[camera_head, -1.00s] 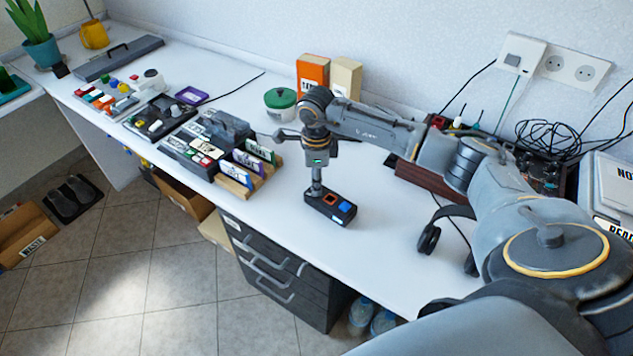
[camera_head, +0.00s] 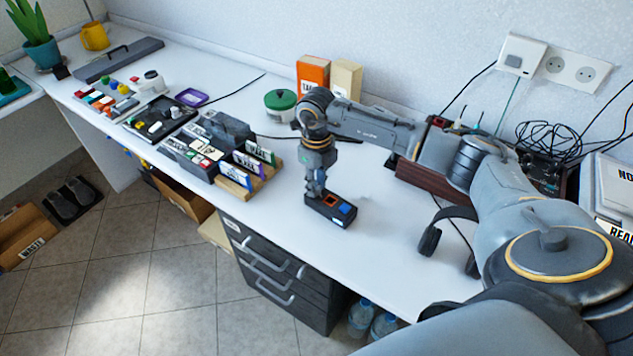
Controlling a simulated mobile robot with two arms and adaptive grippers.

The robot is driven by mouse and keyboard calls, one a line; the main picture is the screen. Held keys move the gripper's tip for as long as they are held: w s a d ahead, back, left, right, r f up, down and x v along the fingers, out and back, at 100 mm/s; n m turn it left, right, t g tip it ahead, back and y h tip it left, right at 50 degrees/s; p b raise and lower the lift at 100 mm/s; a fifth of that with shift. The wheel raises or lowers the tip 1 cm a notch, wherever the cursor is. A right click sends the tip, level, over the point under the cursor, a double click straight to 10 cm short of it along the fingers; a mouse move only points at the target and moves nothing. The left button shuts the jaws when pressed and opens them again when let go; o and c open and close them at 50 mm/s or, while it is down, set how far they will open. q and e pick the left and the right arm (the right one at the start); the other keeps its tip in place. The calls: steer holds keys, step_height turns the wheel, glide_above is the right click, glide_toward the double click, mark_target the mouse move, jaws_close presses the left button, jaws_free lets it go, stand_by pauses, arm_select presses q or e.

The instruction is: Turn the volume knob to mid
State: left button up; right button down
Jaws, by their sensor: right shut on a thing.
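A small black box (camera_head: 326,220) sits on the white desk near its front edge. Its top shows an orange-framed square and a blue square. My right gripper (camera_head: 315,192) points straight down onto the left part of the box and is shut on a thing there. The volume knob is hidden by the fingers, so its angle cannot be seen. My left gripper is not in view.
Left of the box, a rack with labelled cases (camera_head: 232,181) stands close by. Headphones (camera_head: 430,241) lie to the right. A green-lidded tub (camera_head: 281,107) and an orange box (camera_head: 312,78) stand behind. The desk (camera_head: 375,245) is bare between box and headphones.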

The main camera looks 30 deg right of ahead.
stand_by(0.5)
steer(key=c, duration=1.1)
jaws_free()
step_height(320, 180, up, 12)
steer(key=shift+r, duration=0.1)
